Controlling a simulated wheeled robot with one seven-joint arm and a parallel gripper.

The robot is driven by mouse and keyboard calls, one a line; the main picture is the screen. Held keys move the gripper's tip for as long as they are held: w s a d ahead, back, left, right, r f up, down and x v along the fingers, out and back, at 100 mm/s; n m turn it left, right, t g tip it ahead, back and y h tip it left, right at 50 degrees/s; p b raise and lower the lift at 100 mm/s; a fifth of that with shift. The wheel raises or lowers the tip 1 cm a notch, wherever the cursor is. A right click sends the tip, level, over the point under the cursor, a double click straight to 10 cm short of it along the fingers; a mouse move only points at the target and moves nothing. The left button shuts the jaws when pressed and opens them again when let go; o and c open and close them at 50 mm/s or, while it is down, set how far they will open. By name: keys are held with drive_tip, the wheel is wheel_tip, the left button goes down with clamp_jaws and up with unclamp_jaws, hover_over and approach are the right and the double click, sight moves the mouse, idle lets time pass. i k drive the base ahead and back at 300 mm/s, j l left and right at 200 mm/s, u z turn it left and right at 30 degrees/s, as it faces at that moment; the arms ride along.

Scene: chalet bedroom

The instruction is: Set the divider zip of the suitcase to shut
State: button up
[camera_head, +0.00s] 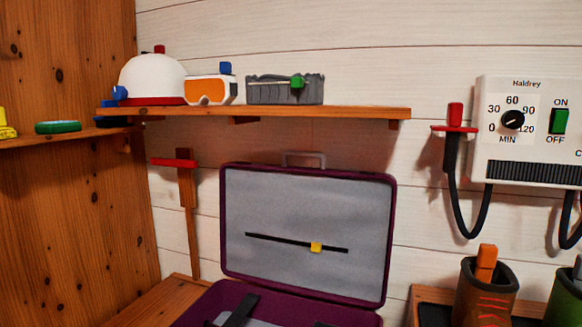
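The suitcase (390,225) is purple and stands open below the shelf, its lid raised against the white plank wall. The inside of the lid is a grey divider panel (290,205). A dark zip line (280,240) crosses this panel, sloping slightly down to the right. A yellow zip pull (316,247) sits on the line right of its middle, with a short stretch of line to its right. The lower half of the suitcase is cut off by the bottom edge, with dark straps inside. My gripper is not in view.
A wooden shelf (350,112) above the lid holds a white helmet, orange goggles (211,91) and a grey box-like item (285,90). A white dryer unit (530,130) with hoses hangs at right above boots (484,295). The space before the lid looks clear.

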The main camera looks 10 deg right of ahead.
sight(315, 246)
drive_tip(key=j+z, duration=0.15)
drive_tip(key=z, duration=0.25)
drive_tip(key=j+z, duration=0.15)
drive_tip(key=z, duration=0.25)
drive_tip(key=j+z, duration=0.15)
drive_tip(key=j, duration=0.35)
drive_tip(key=j+z, duration=0.2)
drive_tip(key=j, duration=0.3)
drive_tip(key=k+j+z, duration=0.15)
drive_tip(key=j, duration=0.3)
drive_tip(key=k+j+z, duration=0.2)
drive_tip(key=j, duration=0.65)
drive_tip(key=k+j, duration=0.1)
drive_tip(key=j, duration=0.25)
